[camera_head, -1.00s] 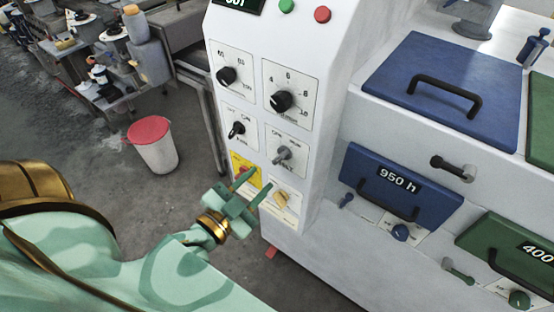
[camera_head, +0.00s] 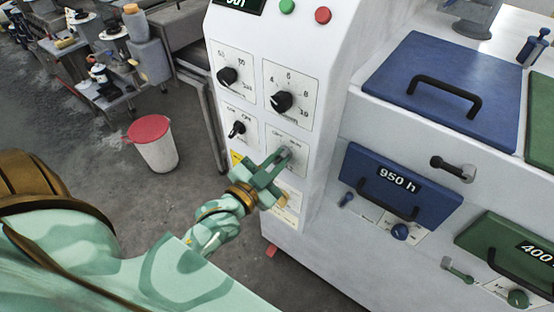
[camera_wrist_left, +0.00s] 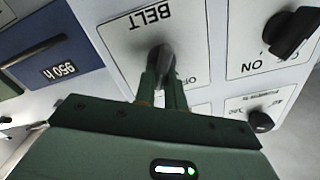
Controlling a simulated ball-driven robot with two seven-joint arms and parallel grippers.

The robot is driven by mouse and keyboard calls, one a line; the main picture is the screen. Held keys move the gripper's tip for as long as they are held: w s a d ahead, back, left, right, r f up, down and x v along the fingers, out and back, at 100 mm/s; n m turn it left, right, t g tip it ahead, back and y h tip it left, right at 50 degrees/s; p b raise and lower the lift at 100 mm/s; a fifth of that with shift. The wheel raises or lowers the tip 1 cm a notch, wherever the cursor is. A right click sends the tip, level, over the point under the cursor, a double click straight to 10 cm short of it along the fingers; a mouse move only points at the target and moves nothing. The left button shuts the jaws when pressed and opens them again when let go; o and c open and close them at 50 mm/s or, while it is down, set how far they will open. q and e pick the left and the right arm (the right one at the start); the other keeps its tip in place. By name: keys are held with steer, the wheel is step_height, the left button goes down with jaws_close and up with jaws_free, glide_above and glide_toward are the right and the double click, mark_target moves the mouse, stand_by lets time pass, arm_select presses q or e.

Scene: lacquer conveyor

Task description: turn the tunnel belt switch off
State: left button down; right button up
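The tunnel belt switch (camera_wrist_left: 162,62) is a grey lever on a white plate (camera_wrist_left: 120,40) that reads BELT, upside down in the left wrist view. In the head view its plate (camera_head: 299,147) is on the white panel, below the larger black dial, with the lever partly covered by my gripper. My left gripper (camera_head: 280,158), green with a brass collar, is at this switch. In the left wrist view its two fingers (camera_wrist_left: 161,84) are close together around the lever and appear shut on it. Which way the lever points is hard to tell. My right gripper is not in view.
Black dials (camera_head: 281,102) and a small black knob (camera_head: 237,129) sit close by on the panel. Green (camera_head: 287,6) and red (camera_head: 323,15) buttons are above. A blue 950 h drawer (camera_head: 440,205) is to the right. A red-lidded bin (camera_head: 157,154) stands on the floor left.

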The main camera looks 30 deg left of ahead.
arm_select(q)
steer(key=shift+r+n+p, duration=0.2)
steer(key=shift+n+p, duration=0.3)
steer(key=shift+p, duration=0.4)
steer(key=n+p, duration=0.3)
steer(key=n, duration=0.1)
steer(key=n+p, duration=0.3)
steer(key=n, duration=0.1)
steer(key=a+n+p, duration=0.1)
steer(key=n+p, duration=0.2)
steer(key=n, duration=0.1)
steer(key=shift+f+n+p, duration=0.2)
steer(key=shift+n+p, duration=0.1)
steer(key=shift+n, duration=0.1)
stand_by(0.5)
steer(key=c, duration=1.6)
jaws_free()
steer(key=shift+a, duration=0.1)
steer(key=shift+o, duration=0.7)
